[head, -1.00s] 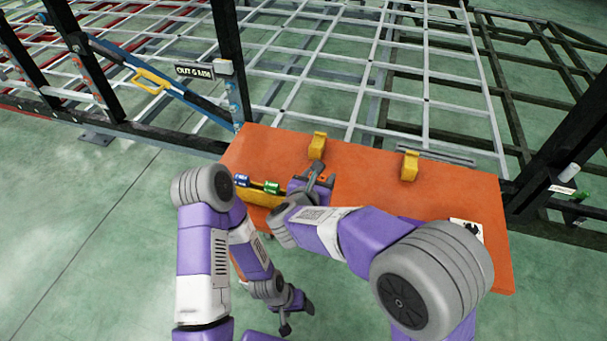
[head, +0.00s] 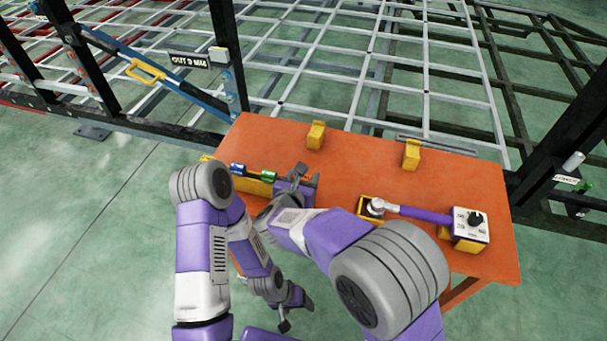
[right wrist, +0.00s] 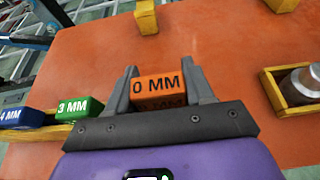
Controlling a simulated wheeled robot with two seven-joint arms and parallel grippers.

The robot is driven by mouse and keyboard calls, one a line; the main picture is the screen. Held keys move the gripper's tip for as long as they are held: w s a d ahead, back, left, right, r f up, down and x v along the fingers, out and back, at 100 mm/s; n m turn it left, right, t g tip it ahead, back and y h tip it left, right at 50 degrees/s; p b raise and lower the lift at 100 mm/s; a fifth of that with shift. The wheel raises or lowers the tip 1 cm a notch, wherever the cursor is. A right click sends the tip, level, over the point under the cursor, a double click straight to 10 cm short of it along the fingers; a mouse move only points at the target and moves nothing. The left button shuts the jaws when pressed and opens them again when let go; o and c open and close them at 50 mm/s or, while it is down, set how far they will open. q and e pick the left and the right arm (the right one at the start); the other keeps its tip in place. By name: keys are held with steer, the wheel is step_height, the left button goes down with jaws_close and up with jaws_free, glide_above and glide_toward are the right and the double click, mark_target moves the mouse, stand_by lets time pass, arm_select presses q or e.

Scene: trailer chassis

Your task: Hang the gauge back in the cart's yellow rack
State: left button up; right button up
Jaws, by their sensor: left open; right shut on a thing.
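The gauge (right wrist: 159,88) is an orange block marked "0 MM", perhaps with a further digit hidden by the finger. My right gripper (right wrist: 160,84) is shut on it, above the orange tabletop. My left gripper (head: 291,318) is open and empty, low in front of the table.
A purple-handled tool (head: 425,214) lies on the right of the table (head: 360,155), its head in a yellow holder (head: 365,212) and a white dial box (head: 471,228) at its other end. Yellow blocks (head: 316,135) (head: 411,155) stand at the back edge. The trailer frame is behind.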

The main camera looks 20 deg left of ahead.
steer(key=shift+f+b, duration=0.45)
steer(key=shift+f, duration=0.15)
stand_by(0.3)
